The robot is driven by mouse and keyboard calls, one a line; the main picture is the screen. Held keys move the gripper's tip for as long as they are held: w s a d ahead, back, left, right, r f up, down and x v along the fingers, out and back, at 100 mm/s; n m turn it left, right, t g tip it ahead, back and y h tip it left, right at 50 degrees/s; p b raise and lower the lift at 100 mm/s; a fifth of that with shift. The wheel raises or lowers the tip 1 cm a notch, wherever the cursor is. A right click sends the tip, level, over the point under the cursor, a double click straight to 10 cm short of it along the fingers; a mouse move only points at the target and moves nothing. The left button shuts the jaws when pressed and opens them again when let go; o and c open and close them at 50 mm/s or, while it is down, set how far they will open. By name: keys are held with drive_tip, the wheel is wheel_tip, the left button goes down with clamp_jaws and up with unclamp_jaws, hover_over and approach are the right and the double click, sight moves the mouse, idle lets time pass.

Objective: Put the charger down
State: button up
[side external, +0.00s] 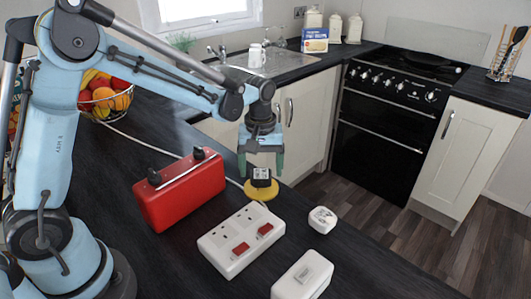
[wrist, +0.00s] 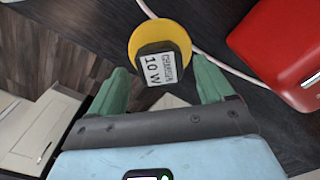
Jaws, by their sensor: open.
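The charger (side external: 261,177) is a small black block with a white label, and in the wrist view its label reads "10 W" (wrist: 162,66). It sits on a round yellow disc (side external: 263,192) on the dark worktop; the disc also shows behind it in the wrist view (wrist: 160,36). My gripper (side external: 261,172) is open, pointing down over the charger, with one green finger on each side. The wrist view shows gaps between the charger and both fingers (wrist: 158,70). The charger's underside is hidden.
A white double socket (side external: 241,240) with red switches lies in front. A small white item (side external: 322,219) and a white box (side external: 303,277) lie to the right. A pale cable runs behind the red box.

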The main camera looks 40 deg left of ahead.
sight(261, 173)
wheel_tip(261, 173, up, 10)
drive_tip(key=s+a+m+t, duration=0.1)
drive_tip(key=s+m+t, duration=0.6)
drive_tip(key=s, duration=0.6)
drive_tip(key=shift+s+f+m, duration=0.2)
drive_tip(key=shift+f+m, duration=0.25)
drive_tip(key=shift+m, duration=0.55)
